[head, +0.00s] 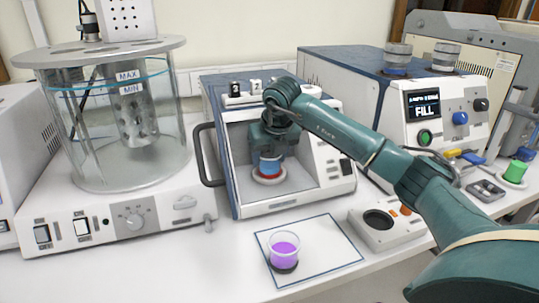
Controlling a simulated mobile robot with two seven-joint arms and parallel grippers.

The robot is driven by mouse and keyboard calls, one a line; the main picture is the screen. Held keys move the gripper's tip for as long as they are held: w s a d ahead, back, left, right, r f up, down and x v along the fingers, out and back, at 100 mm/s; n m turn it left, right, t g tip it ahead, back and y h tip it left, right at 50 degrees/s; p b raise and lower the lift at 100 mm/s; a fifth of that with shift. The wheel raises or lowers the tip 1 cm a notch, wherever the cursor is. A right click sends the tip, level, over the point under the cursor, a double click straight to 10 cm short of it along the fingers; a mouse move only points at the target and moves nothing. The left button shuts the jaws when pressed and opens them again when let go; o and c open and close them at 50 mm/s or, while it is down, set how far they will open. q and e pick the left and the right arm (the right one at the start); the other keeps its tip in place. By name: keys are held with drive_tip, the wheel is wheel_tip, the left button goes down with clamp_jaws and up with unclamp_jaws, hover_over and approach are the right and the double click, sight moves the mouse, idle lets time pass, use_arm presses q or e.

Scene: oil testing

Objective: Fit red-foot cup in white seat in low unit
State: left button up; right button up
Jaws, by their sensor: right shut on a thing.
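The red-foot cup (267,166) shows a blue band and a red base inside the low unit (285,207), the blue and white box with an open front at the middle. The white seat (268,180) is a pale ring on the unit's floor, directly under the cup. My right gripper (270,152) reaches into the unit from above and is shut on the cup, hiding its upper part. The cup looks upright, its red foot at the ring; I cannot tell whether it is fully down in the seat. My left gripper is out of view.
A clear cup of purple liquid (284,250) stands on a white mat (325,250) in front. A glass bath (90,150) stands left, a dark handle (203,155) beside the unit. A small device (385,228) and a larger machine (370,75) are right.

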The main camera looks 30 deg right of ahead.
drive_tip(key=shift+f, duration=0.15)
drive_tip(key=o, duration=1.1)
drive_tip(key=shift+r, duration=0.25)
drive_tip(key=v, duration=1.2)
drive_tip(key=shift+f, duration=0.15)
